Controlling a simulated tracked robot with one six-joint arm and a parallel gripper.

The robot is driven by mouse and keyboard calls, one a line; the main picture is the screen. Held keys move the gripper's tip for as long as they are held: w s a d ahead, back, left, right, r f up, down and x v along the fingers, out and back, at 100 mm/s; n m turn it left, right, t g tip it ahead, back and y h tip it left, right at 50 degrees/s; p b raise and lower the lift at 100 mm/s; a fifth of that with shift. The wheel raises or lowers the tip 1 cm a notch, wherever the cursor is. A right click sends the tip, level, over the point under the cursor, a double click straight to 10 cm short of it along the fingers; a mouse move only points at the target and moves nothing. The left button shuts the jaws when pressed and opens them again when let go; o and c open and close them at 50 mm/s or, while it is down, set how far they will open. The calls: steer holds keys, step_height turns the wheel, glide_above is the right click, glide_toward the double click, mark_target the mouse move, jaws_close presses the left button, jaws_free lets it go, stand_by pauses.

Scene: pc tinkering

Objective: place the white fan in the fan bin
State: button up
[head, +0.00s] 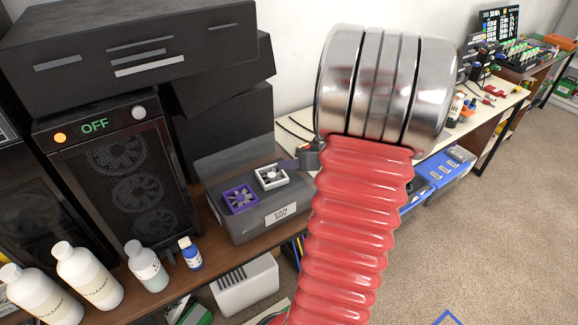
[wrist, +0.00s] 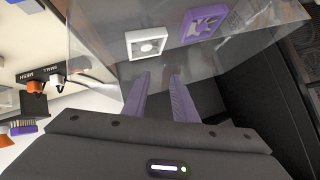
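The white fan (head: 271,177) lies within the outline of the grey fan bin (head: 262,226), beside a purple fan (head: 240,198). How deep the fans sit in the bin is hard to tell. In the wrist view, the white fan (wrist: 147,43) is just beyond my fingertips, with the purple fan (wrist: 203,22) to its right. My gripper (wrist: 159,76) is open, its two purple fingers apart with nothing between them. In the head view, a purple finger shows at the right of the white fan, and my red arm hides most of the gripper.
A black PC case (head: 125,175) stands left of the bin. White bottles (head: 88,275) and a small blue bottle (head: 190,253) stand in front of the case. A blue tray (head: 449,170) is at the right, past my arm. Carpet is clear at lower right.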

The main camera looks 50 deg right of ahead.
stand_by(0.3)
steer(key=w+a+r+n+h, duration=0.1)
steer(key=w+a+r+h, duration=0.1)
steer(key=w+r+h, duration=0.6)
steer(key=s+a+r+g+y, duration=0.1)
steer(key=a+r+y, duration=0.1)
steer(key=a+r, duration=0.5)
steer(key=s+a+n+g+y, duration=0.1)
steer(key=s+a, duration=0.4)
steer(key=a, duration=0.5)
steer(key=s+a+n+g+y, duration=0.1)
steer(key=s+a, duration=0.4)
steer(key=a, duration=0.5)
steer(key=s+a+f+n+g+y, duration=0.1)
steer(key=s+a+n+g+y, duration=0.1)
steer(key=a, duration=0.8)
steer(key=s+n+y, duration=0.1)
steer(key=s+y, duration=0.1)
steer(key=s, duration=0.1)
steer(key=shift+s+f, duration=0.1)
